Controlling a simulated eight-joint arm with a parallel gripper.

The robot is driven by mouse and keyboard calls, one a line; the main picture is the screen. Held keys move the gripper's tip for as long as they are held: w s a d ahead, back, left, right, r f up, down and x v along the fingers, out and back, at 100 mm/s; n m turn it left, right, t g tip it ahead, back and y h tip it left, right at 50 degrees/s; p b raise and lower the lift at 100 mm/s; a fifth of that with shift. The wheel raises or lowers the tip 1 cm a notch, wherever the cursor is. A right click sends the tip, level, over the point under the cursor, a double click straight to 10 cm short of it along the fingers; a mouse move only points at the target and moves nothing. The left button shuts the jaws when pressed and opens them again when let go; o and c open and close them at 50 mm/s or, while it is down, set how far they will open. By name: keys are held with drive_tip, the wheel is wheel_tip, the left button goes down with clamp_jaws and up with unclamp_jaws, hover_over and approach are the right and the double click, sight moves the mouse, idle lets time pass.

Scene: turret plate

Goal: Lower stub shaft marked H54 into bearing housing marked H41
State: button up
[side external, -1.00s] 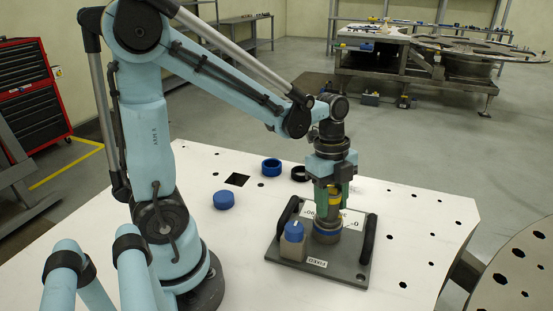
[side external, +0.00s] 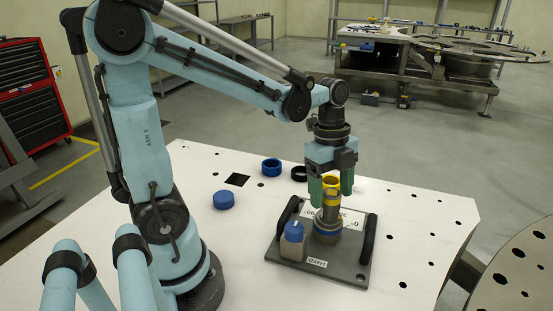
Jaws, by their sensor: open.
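The stub shaft (side external: 332,200) has a yellow top band and a grey body. How deep the shaft sits, and the H54 and H41 marks, cannot be made out. My gripper (side external: 331,192) has green fingers and is open. Its fingers are above and around the top of the shaft, apart from it as far as I can see.
A blue-capped block (side external: 293,241) stands on the plate's left front. Black handles (side external: 368,239) rise at the plate's sides. A blue cap (side external: 224,200), a blue ring (side external: 271,167) and a black ring (side external: 299,174) lie on the white table (side external: 420,215). The table's right side is clear.

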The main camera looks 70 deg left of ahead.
wheel_tip(320, 180, up, 9)
drive_tip(key=a, duration=0.1)
drive_tip(key=shift+a+r, duration=0.15)
drive_tip(key=shift+a, duration=0.05)
idle(0.5)
drive_tip(key=f, duration=0.4)
drive_tip(key=d+f, duration=0.1)
drive_tip(key=f, duration=0.3)
drive_tip(key=d+f, duration=0.1)
drive_tip(key=f, duration=0.3)
drive_tip(key=shift+a+r, duration=0.1)
drive_tip(key=shift+r, duration=0.1)
idle(0.3)
drive_tip(key=r, duration=0.3)
drive_tip(key=a+r, duration=0.1)
drive_tip(key=r, duration=0.7)
drive_tip(key=shift+a+r, duration=0.2)
drive_tip(key=shift+a, duration=0.2)
drive_tip(key=f, duration=0.3)
drive_tip(key=d+f, duration=0.1)
drive_tip(key=f, duration=0.7)
drive_tip(key=shift+d+f, duration=0.25)
drive_tip(key=shift+d, duration=0.15)
drive_tip(key=shift+r, duration=4.15)
